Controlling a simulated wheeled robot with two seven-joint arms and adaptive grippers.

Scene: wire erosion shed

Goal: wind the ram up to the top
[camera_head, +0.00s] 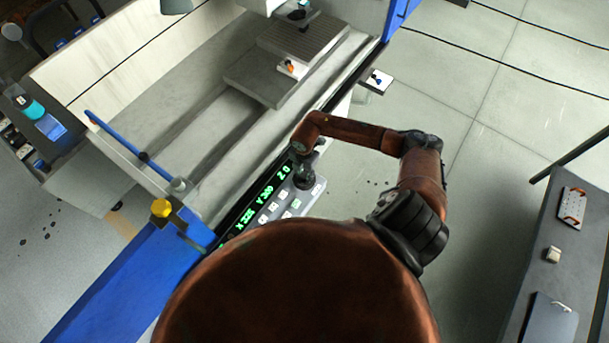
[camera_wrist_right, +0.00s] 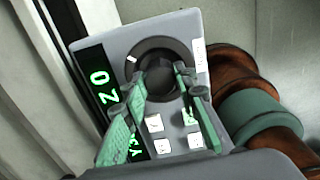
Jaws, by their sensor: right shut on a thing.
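The control panel (camera_head: 291,204) stands at the front edge of the machine's trough. Its green display (camera_head: 266,195) shows X and Y lines and "Z 0". A dark round knob (camera_wrist_right: 153,53) with a white mark on its rim, toward the upper left, sits on the panel in the right wrist view. My right gripper (camera_wrist_right: 163,82) has its two green-padded fingers on either side of the knob's raised middle, shut on it. In the head view the gripper (camera_head: 304,177) covers the knob. A dark head piece (camera_head: 299,15) shows above the grooved block at the top; I cannot tell whether it is the ram. My left gripper is out of view.
A stepped grey block (camera_head: 262,80) with a small orange-and-white item (camera_head: 291,68) lies in the trough. A blue rod (camera_head: 125,138) and a yellow knob (camera_head: 162,208) are at the left. A dark bench (camera_head: 585,250) stands right. Open floor lies between the panel and bench.

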